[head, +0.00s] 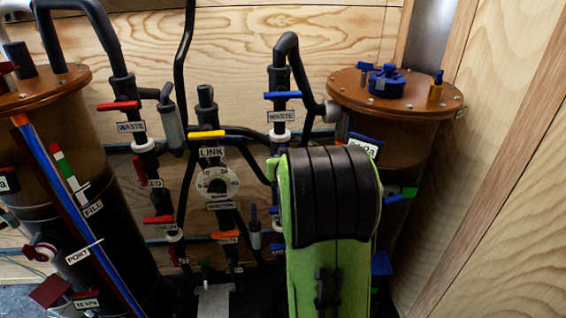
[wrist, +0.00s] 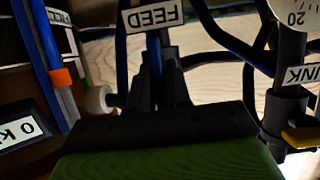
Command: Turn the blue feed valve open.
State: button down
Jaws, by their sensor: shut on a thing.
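The FEED label (wrist: 152,15) shows upside down at the top of the wrist view. Just below it, a narrow blue piece, the blue feed valve's handle (wrist: 155,55), stands between the two dark fingers of my gripper (wrist: 160,72). The fingers are close together around it, and the handle is mostly hidden by them. How far the handle is turned cannot be told. In the head view my green and black arm covers the feed valve and my gripper, in front of the right-hand pipe column.
The blue-handled waste valve (head: 282,95) is above my arm. The yellow link handle (head: 207,134) and the dial (head: 217,184) are to its left. The right tank (head: 395,120) stands close on the right, before a wooden wall (head: 520,190). Pipes crowd the left.

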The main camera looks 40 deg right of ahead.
jog(key=shift+f, duration=0.1)
jog(key=c, duration=1.2)
grip_release()
jog(key=shift+o, duration=0.2)
jog(key=p+v, duration=0.2)
jog(key=v, duration=1.4)
jog(key=shift+p, duration=0.4)
jog(key=shift+w, duration=0.1)
